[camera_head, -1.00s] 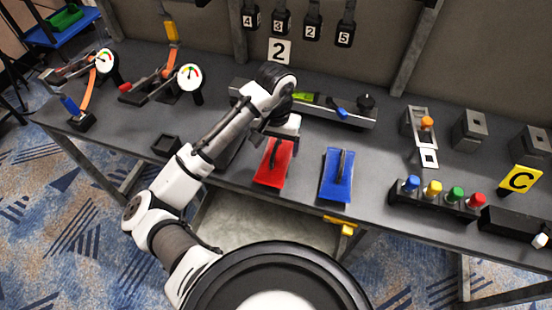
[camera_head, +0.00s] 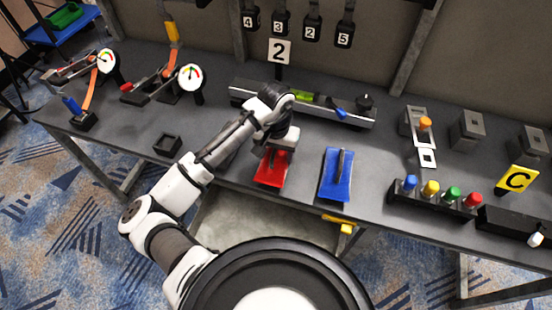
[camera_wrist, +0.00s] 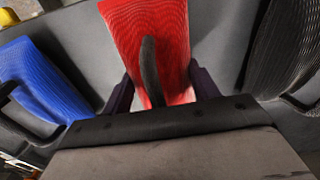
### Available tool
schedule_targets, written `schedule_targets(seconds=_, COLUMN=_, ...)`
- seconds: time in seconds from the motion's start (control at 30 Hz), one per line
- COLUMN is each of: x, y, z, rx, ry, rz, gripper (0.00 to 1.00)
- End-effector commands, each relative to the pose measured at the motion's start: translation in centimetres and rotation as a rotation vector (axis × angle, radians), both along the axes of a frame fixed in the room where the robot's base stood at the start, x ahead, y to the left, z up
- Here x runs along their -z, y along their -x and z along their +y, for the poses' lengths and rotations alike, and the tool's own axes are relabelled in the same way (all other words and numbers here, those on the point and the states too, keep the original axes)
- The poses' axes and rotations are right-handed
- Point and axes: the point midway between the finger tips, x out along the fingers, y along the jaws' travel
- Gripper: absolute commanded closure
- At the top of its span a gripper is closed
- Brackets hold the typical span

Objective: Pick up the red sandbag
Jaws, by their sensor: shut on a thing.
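The red sandbag (camera_head: 270,174) lies on the dark table near its front edge, below my gripper (camera_head: 277,152) in the head view. In the wrist view the red sandbag (camera_wrist: 165,40) is a ribbed red bag with a black loop handle (camera_wrist: 150,70). My gripper (camera_wrist: 158,90) has its dark fingers on both sides of the sandbag, around the handle, and is shut on it. The gripper body hides the sandbag's far part in the head view. The bag appears to rest on the table; any lift cannot be told.
A blue sandbag (camera_head: 337,174) lies just to the right, and a dark bag (camera_wrist: 286,45) lies on the other side in the wrist view. A grey rail fixture (camera_head: 310,104) stands behind. A block of coloured knobs (camera_head: 435,197) is farther right. A small black tray (camera_head: 167,145) is at left.

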Motion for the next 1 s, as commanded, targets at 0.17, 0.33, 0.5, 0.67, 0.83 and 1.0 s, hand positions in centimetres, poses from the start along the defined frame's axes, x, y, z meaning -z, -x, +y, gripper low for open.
schedule_targets(seconds=0.17, x=0.0, y=0.0, z=0.0, rx=0.001, ry=0.001, rz=0.0, gripper=0.92)
schedule_targets(seconds=0.33, x=-0.2, y=-0.1, z=0.0, rx=0.0, ry=0.001, rz=-0.004, gripper=1.0)
schedule_targets(seconds=0.5, x=-0.3, y=-0.1, z=0.0, rx=0.0, ry=0.001, rz=-0.004, gripper=1.0)
schedule_targets(seconds=0.67, x=-1.1, y=-0.1, z=-0.1, rx=0.001, ry=0.001, rz=-0.005, gripper=1.0)
schedule_targets(seconds=0.83, x=-3.8, y=-0.1, z=0.0, rx=0.002, ry=0.001, rz=-0.007, gripper=1.0)
schedule_targets(seconds=1.0, x=-8.3, y=-0.2, z=0.0, rx=0.003, ry=-0.003, rz=-0.009, gripper=1.0)
